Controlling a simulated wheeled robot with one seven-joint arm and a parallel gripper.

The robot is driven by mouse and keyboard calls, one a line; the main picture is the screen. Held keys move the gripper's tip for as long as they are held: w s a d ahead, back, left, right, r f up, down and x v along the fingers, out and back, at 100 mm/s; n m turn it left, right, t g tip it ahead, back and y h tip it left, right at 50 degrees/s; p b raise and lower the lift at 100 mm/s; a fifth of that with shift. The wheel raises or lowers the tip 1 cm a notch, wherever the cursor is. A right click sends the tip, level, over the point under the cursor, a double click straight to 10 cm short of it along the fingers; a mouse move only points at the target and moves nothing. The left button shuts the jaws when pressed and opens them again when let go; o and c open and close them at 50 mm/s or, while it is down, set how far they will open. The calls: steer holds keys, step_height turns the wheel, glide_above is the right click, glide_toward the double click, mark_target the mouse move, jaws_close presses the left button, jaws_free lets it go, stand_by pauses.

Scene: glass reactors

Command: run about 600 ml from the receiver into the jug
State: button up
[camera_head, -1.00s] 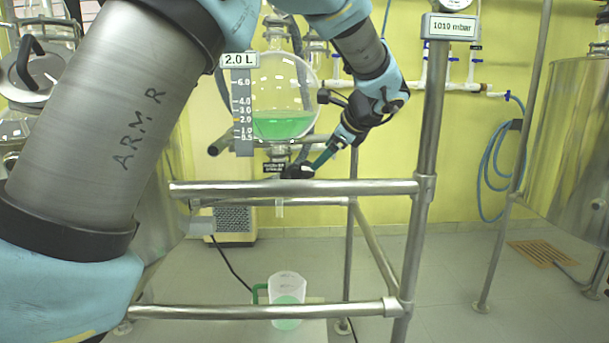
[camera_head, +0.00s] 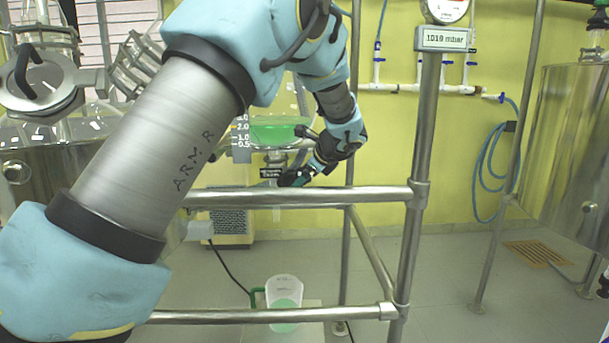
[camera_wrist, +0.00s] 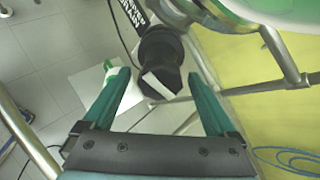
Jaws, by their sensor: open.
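The glass receiver (camera_head: 276,131) holds green liquid, its top hidden by my arm in the head view. Its scale shows the level near the 2.0 mark. Below it is a black valve knob (camera_wrist: 162,62), which in the wrist view lies between and beyond the fingertips. My gripper (camera_wrist: 162,88) is open, its two green fingers on either side of the knob; I cannot tell whether they touch it. In the head view my gripper (camera_head: 300,177) is at the receiver's outlet. The jug (camera_head: 285,293), clear with a green handle, stands on the floor below and contains green liquid.
Metal frame rails (camera_head: 300,197) cross in front of the receiver and the jug. A gauge sign (camera_head: 443,38) reads 1019 mbar on the upright post. A steel vessel (camera_head: 570,150) stands at right. A blue hose (camera_head: 488,165) hangs on the yellow wall.

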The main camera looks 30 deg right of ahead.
steer(key=c, duration=1.4)
